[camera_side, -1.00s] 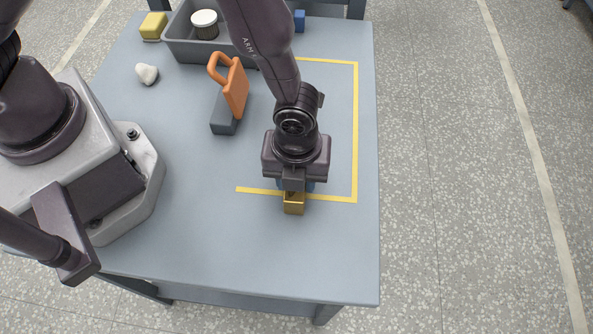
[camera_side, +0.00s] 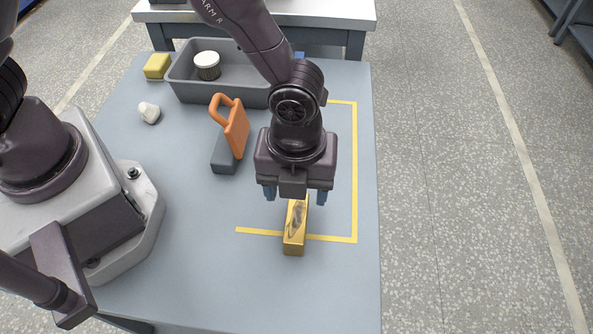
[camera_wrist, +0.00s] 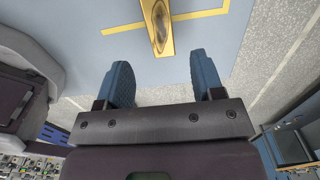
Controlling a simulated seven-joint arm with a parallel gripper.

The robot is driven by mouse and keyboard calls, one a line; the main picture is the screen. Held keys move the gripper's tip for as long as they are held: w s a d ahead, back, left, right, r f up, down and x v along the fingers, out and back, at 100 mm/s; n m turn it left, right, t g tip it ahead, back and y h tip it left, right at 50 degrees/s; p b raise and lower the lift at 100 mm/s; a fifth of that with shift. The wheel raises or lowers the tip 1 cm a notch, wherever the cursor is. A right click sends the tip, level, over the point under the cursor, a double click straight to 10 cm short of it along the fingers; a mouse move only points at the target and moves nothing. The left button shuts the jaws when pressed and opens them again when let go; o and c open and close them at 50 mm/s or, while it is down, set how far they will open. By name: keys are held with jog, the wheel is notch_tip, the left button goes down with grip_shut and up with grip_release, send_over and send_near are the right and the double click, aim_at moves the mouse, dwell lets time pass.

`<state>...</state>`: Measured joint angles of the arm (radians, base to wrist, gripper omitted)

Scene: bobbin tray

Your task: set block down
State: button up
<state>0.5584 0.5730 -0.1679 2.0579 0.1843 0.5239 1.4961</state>
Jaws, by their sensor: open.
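The block is a brass-gold bar (camera_side: 294,240) with a dark, shiny patch on its top. It lies on the blue-grey table across the front yellow tape line, and it also shows at the top of the wrist view (camera_wrist: 167,46). My gripper (camera_side: 295,199) is open above the block's far end, with its blue fingers apart on either side. In the wrist view my gripper (camera_wrist: 160,68) has nothing between its fingers, and the block is beyond the fingertips. My gripper hides part of the block's far end in the side view.
A grey tray (camera_side: 185,90) at the back holds a white-lidded dark jar (camera_side: 207,66). A yellow block (camera_side: 157,66) and a white lump (camera_side: 149,112) are at the back left. An orange handled piece (camera_side: 236,132) stands by a dark grey block (camera_side: 224,162).

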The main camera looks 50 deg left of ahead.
jog(key=w+a+r+n+t, duration=0.1)
jog(key=a+r+n, duration=0.5)
jog(key=r, duration=0.2)
jog(key=a+r+n+t, duration=0.2)
jog(key=a+r+n, duration=0.45)
jog(key=r, duration=0.25)
jog(key=s+a+r+n+t, duration=0.2)
jog(key=s+a+r+n, duration=0.5)
jog(key=a+n, duration=0.3)
jog(key=s+n, duration=0.1)
jog(key=n, duration=0.3)
jog(key=shift+s+a+t, duration=0.25)
jog(key=shift+s+t, duration=0.05)
